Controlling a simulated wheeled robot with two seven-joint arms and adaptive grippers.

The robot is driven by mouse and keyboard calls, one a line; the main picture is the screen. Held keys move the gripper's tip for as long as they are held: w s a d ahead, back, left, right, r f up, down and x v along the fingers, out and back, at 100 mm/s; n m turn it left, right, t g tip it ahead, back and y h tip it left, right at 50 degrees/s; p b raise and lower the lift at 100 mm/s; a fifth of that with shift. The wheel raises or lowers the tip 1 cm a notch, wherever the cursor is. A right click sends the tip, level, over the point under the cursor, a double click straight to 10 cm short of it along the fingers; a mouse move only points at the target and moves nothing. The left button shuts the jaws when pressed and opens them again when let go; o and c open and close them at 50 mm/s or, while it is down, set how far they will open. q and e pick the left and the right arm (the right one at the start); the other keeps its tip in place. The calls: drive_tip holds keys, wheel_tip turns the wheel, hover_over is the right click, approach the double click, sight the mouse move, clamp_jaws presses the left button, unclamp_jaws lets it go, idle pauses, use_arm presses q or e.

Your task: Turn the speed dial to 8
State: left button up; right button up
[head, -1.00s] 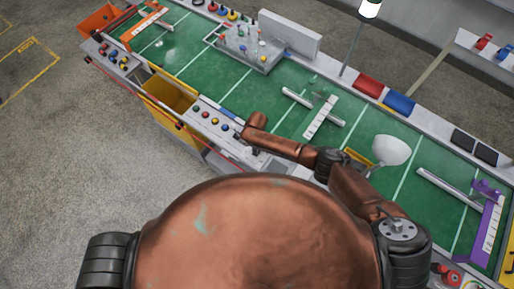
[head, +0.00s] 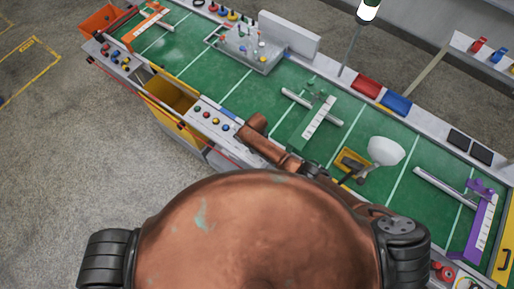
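I cannot make out a speed dial or its numbers. A front control panel (head: 205,112) carries several coloured knobs or buttons, too small to read. My copper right arm reaches over the bench's front edge, its tip just right of this panel. The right gripper itself is hidden or cannot be told apart from the arm. My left arm and gripper are out of view. Another front panel (head: 112,58) with coloured knobs is at the far left. Red round controls (head: 447,274) show at the lower right.
The green bench (head: 270,95) runs diagonally across the view. On it are a grey tray (head: 262,66) with small pegs, a white lamp-like shade (head: 386,151), and red (head: 367,87) and blue (head: 396,103) trays. A yellow bin (head: 168,95) opens at the front.

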drive_tip(key=shift+s+f+m, duration=0.2)
drive_tip(key=shift+s+m, duration=0.1)
drive_tip(key=shift+m, duration=0.6)
drive_tip(key=o, duration=1.2)
drive_tip(key=shift+w+r, duration=0.1)
drive_tip(key=shift+w, duration=0.05)
drive_tip(key=shift+c, duration=0.2)
drive_tip(key=shift+r, duration=0.1)
drive_tip(key=shift+w+a+r, duration=0.1)
drive_tip(key=shift+r, duration=0.4)
wheel_tip(320, 180, up, 11)
